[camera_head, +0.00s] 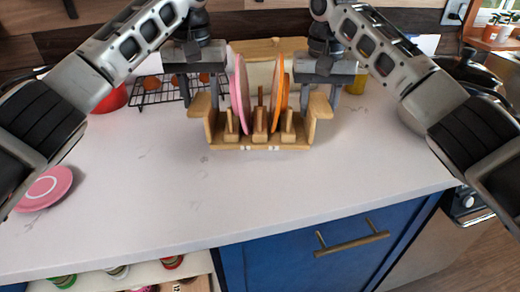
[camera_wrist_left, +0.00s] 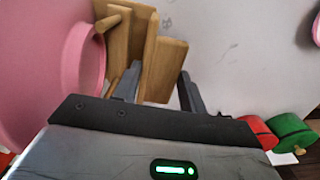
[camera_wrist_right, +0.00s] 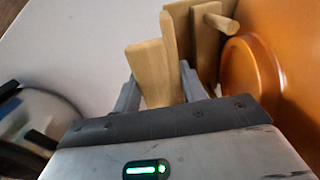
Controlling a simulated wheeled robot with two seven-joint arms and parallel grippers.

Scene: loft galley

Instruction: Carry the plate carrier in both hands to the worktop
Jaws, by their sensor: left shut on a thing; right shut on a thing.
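The wooden plate carrier (camera_head: 260,143) is upright over the white worktop (camera_head: 150,200), in the middle of the head view. A pink plate (camera_head: 239,95) and an orange plate (camera_head: 278,92) stand on edge between its pegs. My left gripper (camera_head: 199,90) is shut on the carrier's left end, and its wooden handle shows between the fingers in the left wrist view (camera_wrist_left: 160,70). My right gripper (camera_head: 321,90) is shut on the right end, whose handle shows in the right wrist view (camera_wrist_right: 148,72). I cannot tell whether the carrier's base touches the worktop.
A pink saucer (camera_head: 44,188) lies at the left. A black wire rack (camera_head: 155,92) and a red container (camera_head: 112,98) are behind the left arm. A dark pot (camera_head: 470,75) is at the right. The front of the worktop is clear above blue drawers (camera_head: 320,255).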

